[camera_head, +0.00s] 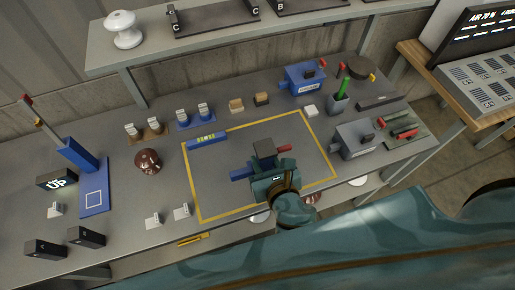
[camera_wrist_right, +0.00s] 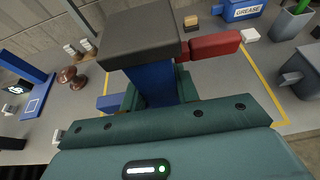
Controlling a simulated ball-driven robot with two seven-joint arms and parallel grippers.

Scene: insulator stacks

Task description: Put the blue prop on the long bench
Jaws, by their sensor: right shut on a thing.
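My right gripper (camera_head: 268,172) is shut on the blue prop (camera_wrist_right: 160,84), a blue upright piece with a dark block on top (camera_wrist_right: 140,36). The dark block also shows in the head view (camera_head: 264,149). A red piece (camera_wrist_right: 212,45) sticks out to the right and a blue piece (camera_wrist_right: 110,102) to the left; I cannot tell whether they belong to the prop. The gripper is over the yellow-outlined area of the long grey bench (camera_head: 120,215). Its fingers hide the prop's lower part, so I cannot tell whether it touches the bench. My left gripper is not in view.
A blue stand (camera_head: 82,165) and brown insulator (camera_head: 148,161) are at the left. A blue level-like bar (camera_head: 207,140) lies on the outline's back edge. A blue grease box (camera_head: 305,79) and grey box (camera_head: 353,140) stand right.

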